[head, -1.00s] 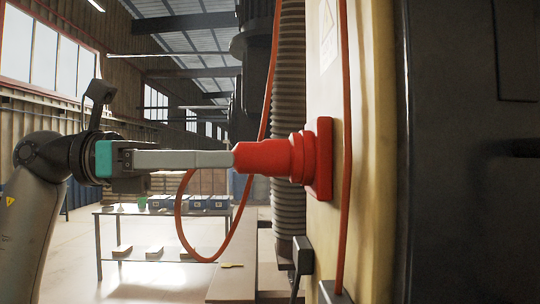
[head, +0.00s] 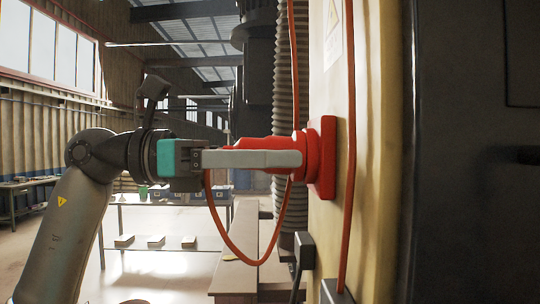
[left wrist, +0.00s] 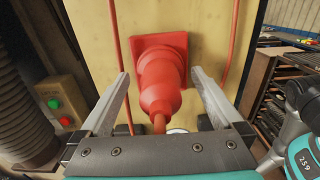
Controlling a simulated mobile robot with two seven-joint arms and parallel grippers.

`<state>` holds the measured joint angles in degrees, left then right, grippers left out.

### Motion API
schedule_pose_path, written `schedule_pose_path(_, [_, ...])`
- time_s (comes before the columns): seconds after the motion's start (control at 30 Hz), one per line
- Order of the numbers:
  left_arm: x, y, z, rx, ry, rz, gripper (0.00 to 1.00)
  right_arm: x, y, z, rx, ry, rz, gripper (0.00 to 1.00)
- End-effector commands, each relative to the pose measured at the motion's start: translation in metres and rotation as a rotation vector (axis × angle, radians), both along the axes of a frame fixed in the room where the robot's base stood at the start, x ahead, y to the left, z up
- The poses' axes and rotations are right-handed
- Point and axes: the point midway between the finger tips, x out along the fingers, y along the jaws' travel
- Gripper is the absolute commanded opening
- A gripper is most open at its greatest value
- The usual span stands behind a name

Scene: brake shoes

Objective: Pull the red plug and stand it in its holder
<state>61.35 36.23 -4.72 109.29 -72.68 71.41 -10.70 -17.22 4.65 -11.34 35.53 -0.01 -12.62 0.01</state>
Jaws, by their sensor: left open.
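The red plug (head: 303,150) is seated in a red square socket plate (head: 327,157) on the yellowish panel. It also shows in the left wrist view (left wrist: 161,82), with its cable running down toward the camera. My left gripper (head: 300,158) is at the plug. Its fingers (left wrist: 162,82) are open, one on either side of the plug, with visible gaps in the wrist view. The near finger hides part of the plug in the head view. My right gripper is not in view. I cannot make out the holder for certain.
The yellowish panel (head: 377,200) stands close on the right, with a dark cabinet (head: 470,200) beside it. Red cables hang near the plug. A box with green and red buttons (left wrist: 60,105) is at left in the wrist view. A table (head: 170,203) stands behind.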

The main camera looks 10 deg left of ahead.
Motion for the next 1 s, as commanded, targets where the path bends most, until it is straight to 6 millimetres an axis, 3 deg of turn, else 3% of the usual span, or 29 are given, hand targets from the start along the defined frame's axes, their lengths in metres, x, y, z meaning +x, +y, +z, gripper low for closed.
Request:
schedule_pose_path(0.87, [-0.0014,-0.0013,0.0006,-0.002,-0.002,-0.003,1.00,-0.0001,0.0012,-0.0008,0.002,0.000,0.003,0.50])
schedule_pose_path(1.0, [-0.0013,-0.0013,0.0006,-0.002,-0.002,-0.003,0.84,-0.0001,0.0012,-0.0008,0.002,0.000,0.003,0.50])
